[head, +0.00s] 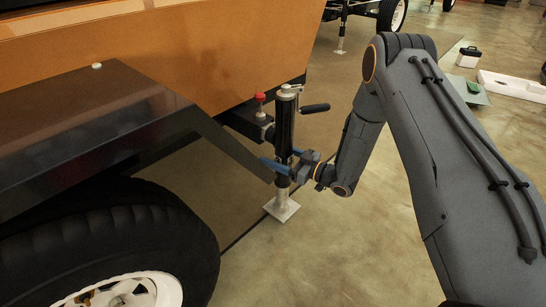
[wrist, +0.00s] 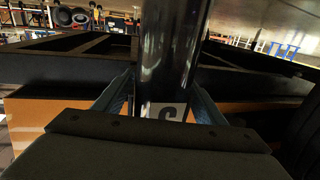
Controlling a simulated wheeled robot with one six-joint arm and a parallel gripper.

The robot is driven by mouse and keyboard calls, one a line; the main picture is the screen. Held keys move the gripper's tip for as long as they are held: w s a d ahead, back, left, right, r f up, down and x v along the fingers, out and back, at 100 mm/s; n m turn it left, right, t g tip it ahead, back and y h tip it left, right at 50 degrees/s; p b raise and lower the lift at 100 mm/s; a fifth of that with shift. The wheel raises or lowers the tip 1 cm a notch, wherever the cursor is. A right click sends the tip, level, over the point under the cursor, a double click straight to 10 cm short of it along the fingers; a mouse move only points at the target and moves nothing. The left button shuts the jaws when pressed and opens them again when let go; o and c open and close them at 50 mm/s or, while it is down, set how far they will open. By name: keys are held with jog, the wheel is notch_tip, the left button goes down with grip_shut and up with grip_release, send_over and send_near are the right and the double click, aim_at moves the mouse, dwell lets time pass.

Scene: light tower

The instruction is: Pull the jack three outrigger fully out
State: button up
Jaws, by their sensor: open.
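The jack (head: 284,125) stands upright at the corner of the orange trailer body, with a dark tube, a crank handle (head: 315,108) on its right and a square foot plate (head: 282,207) near the floor. The outrigger beam (head: 240,121) is a short dark bar between the trailer body and the jack. A red knob (head: 260,97) stands on it. My gripper (head: 279,162) has its blue fingers on either side of the lower tube. In the wrist view the open fingers (wrist: 162,82) flank the dark tube (wrist: 170,45); a pale label with a dark mark (wrist: 165,110) shows low between them.
A black fender (head: 90,130) and a large tyre (head: 110,235) fill the lower left, close to the jack. A white tray (head: 515,86) and a small case (head: 468,57) lie farther back.

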jog(key=shift+w+a, duration=0.15)
jog(key=shift+a, duration=0.1)
jog(key=c, duration=1.5)
